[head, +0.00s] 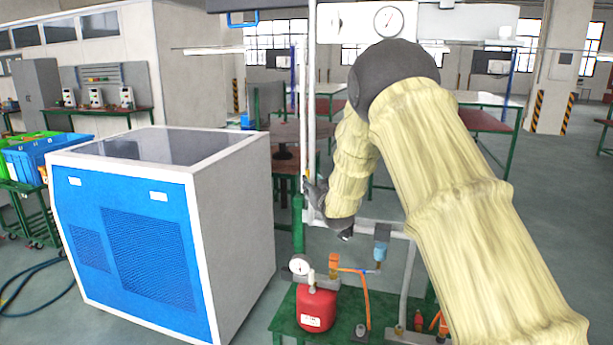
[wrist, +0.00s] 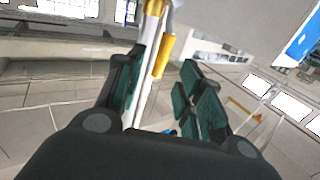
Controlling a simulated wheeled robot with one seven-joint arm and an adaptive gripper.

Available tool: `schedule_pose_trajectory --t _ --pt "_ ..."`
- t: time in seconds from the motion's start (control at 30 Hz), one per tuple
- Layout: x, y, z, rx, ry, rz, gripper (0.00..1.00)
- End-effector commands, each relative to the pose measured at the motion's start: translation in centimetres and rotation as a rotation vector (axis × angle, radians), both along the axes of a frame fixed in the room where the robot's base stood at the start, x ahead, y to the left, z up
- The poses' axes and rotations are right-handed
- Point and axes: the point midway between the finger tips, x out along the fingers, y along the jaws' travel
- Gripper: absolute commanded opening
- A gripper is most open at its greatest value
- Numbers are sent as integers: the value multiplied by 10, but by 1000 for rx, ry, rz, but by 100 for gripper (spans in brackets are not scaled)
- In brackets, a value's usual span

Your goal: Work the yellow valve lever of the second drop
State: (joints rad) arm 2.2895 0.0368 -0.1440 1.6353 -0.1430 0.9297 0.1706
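The yellow valve lever (wrist: 164,56) shows in the wrist view, hanging beside a white pipe (wrist: 149,88). It lies in the gap between my gripper's fingers (wrist: 163,82), closer to the left finger. The fingers are apart, with green pads facing each other. I cannot tell whether either finger touches the lever. In the head view my gripper (head: 316,194) is small and dark, close to the vertical white pipes (head: 310,110). There my arm and gripper hide most of the valve, and the lever cannot be made out clearly.
A blue and grey cabinet (head: 236,225) stands to the left. Below my gripper are a red tank (head: 316,309) with a gauge (head: 299,265) and orange hoses on a green bench. A horizontal pipe (head: 376,227) runs behind my wrist. Work tables stand farther back.

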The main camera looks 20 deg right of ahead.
Motion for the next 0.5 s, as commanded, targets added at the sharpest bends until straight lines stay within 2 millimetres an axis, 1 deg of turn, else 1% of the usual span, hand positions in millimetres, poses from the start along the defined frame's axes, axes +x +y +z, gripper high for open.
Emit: schedule_pose_trajectory --t 0.03,0.2,0.4,0.5 --pt "8 0 2 -1 0 1 37" --pt "33 1 2 -1 -1 2 37" --pt "56 2 0 0 1 2 37" --pt "63 2 0 0 1 2 37"
